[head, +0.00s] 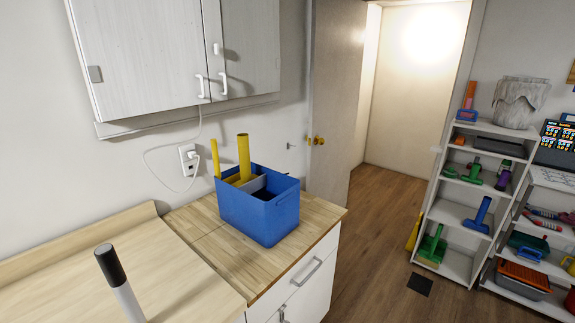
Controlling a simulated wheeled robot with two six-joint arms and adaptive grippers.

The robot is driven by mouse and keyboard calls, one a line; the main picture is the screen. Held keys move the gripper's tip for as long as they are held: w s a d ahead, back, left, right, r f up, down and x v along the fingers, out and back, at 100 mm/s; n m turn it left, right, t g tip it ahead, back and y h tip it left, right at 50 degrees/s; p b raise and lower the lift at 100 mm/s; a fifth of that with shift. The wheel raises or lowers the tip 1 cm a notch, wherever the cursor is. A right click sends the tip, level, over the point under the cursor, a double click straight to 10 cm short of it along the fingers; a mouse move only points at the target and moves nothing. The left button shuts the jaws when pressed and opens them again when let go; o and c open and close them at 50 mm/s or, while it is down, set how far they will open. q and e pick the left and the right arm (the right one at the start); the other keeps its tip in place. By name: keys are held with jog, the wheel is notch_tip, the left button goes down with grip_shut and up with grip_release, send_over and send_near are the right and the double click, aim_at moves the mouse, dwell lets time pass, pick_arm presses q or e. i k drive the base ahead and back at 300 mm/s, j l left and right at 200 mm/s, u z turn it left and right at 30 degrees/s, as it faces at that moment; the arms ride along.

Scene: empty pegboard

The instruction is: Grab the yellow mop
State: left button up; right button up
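I cannot pick out a mop head with certainty. Two upright yellow handles stand in a blue bin on the counter: a thick one (243,157) and a thinner one (215,157). The blue bin (268,219) hides their lower ends, so I cannot tell what they belong to. Another yellow object (412,235) shows partly behind the left edge of the shelf unit, near the floor; its shape is unclear. Neither of my grippers is in view.
The wooden counter (305,244) is clear around the bin. A black-capped white rod (128,301) rises at lower left. White cabinets (140,50) hang above. An open door (335,90) leads out. Shelves (457,215) hold brushes and tools. Wooden floor (370,250) lies between.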

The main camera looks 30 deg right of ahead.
aim_at(246, 176)
jog(key=z, duration=0.6)
jog(key=u, duration=0.65)
jog(key=l+u, duration=0.5)
jog(key=k+l+u, duration=0.1)
jog(key=l+u, duration=0.4)
jog(key=k+l+u, duration=0.15)
jog(key=l+u, duration=0.35)
